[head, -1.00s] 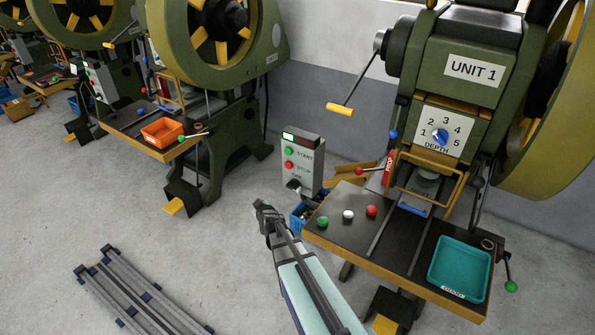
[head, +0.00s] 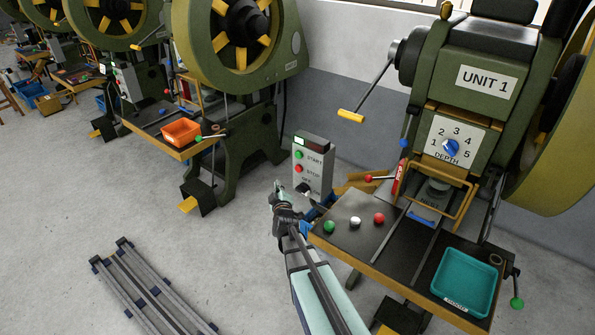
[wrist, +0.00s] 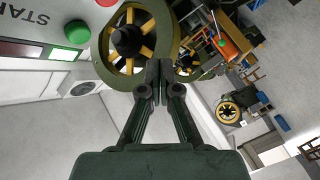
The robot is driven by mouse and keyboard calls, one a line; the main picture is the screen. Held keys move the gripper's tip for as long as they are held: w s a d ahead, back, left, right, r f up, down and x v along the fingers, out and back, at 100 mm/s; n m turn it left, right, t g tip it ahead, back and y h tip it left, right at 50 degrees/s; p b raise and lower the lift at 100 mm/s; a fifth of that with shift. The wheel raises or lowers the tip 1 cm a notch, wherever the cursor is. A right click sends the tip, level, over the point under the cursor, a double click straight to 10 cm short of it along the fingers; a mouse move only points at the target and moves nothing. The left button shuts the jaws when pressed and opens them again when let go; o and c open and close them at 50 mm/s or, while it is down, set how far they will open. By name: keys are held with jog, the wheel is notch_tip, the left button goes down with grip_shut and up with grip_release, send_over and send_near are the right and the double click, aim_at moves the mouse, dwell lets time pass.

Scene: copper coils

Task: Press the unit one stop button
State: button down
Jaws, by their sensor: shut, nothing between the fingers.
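The unit one control box (head: 315,172) stands left of the UNIT 1 press, with a green START button (head: 298,155) above a red STOP button (head: 299,169). A dark knob (head: 304,188) sits below them. My gripper (head: 279,187) is shut and empty, just left of the box's lower front in the head view. In the wrist view, the shut fingertips (wrist: 152,72) point up the picture. The green START button (wrist: 77,33) shows at upper left, and part of the red STOP button (wrist: 106,2) is cut by the top edge. No contact with the STOP button is visible.
The UNIT 1 press (head: 470,90) stands right, its table (head: 390,235) bearing green, white and red buttons and a teal tray (head: 466,283). Another press (head: 235,110) stands behind left.

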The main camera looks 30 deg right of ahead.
aim_at(295, 168)
jog(key=w+d+b, duration=0.3)
jog(key=d+b, duration=0.4)
jog(key=shift+w+d, duration=0.25)
jog(key=shift+d, duration=0.15)
jog(key=shift+w+d+f+b, duration=0.15)
jog(key=shift+d+b, duration=0.05)
jog(key=shift+b, duration=0.35)
dwell(1.0)
jog(key=shift+w+d+b, duration=0.25)
jog(key=shift+d+b, duration=0.2)
jog(key=shift+d, duration=0.2)
dwell(0.9)
jog(key=shift+a+b, duration=0.15)
jog(key=shift+b, duration=0.15)
jog(key=shift+s+a+b, duration=0.4)
jog(key=shift+a+b, duration=0.3)
jog(key=shift+b, duration=0.35)
jog(key=shift+a, duration=0.1)
